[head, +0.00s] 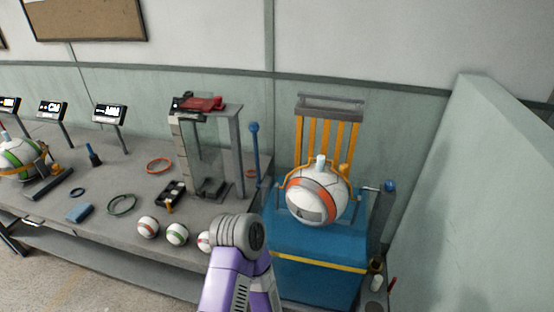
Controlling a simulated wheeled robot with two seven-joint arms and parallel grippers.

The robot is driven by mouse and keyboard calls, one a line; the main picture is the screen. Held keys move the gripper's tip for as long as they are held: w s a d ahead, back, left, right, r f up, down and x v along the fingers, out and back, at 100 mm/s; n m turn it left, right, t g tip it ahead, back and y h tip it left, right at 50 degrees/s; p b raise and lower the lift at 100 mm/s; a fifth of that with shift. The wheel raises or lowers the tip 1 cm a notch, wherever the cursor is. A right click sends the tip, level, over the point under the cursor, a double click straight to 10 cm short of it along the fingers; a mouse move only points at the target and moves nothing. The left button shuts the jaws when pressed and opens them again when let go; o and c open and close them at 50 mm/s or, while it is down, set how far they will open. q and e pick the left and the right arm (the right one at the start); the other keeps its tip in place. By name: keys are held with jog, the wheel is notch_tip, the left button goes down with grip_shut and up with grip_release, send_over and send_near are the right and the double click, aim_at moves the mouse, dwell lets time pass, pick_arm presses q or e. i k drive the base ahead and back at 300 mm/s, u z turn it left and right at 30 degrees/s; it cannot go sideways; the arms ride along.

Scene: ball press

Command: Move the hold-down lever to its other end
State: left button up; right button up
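A ball press with a blue base (315,245) stands right of the workbench, and a large white and orange ball (318,196) sits on it. At its right, a lever with a blue round knob (389,186) stands upright on a grey post; a thin rod runs left from near the knob. A second blue-knobbed lever (254,150) stands upright between the bench frame and the press. I cannot tell which is the hold-down lever. A purple arm of mine rises from the bottom centre; no gripper fingers show.
The grey workbench (110,185) carries a grey frame with a clear panel (206,150), rings, a black tray (171,194) and small balls (177,234). A pale green partition (475,200) bounds the right side. A narrow stand (374,285) with small tools sits right of the press.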

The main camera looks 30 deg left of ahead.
aim_at(254, 127)
jog(key=k, duration=0.5)
jog(key=u, duration=2.65)
jog(key=i, duration=1.7)
jog(key=z, duration=1.9)
